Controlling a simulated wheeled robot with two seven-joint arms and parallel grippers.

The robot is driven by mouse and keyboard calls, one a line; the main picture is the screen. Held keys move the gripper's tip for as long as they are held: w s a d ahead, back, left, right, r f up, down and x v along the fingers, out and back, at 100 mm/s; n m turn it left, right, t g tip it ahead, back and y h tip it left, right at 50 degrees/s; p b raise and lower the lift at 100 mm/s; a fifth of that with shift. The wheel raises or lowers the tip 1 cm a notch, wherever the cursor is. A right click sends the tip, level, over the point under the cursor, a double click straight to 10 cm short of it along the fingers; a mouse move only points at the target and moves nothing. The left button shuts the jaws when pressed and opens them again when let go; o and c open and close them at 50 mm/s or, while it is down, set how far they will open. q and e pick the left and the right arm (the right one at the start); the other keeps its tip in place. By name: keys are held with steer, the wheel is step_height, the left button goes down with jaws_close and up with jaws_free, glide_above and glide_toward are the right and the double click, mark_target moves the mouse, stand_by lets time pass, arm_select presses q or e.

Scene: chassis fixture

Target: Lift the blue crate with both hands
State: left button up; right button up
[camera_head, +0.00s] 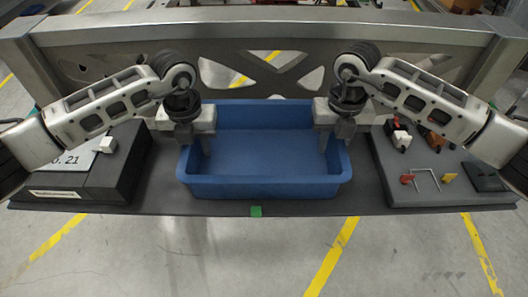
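The blue crate (262,187) stands upright on the dark grey table, in the middle of the camera_head view. It is open at the top and looks empty inside. My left gripper (195,145) points down at the crate's left wall, with its fingers apart and one of them over the inside. My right gripper (334,142) points down at the right wall in the same way, its fingers also apart. Both grippers hide parts of the side rims. I cannot tell whether any finger touches the walls.
A dark box with a white label plate (75,160) stands left of the crate. A grey board (405,188) with small red, orange and yellow parts lies to the right. A metal frame (265,35) runs behind. The table's front edge has a green mark (256,211).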

arm_select(q)
jaws_close()
arm_select(e)
jaws_close()
arm_select(q)
steer(key=shift+r, duration=0.15)
arm_select(e)
steer(key=shift+r, duration=0.15)
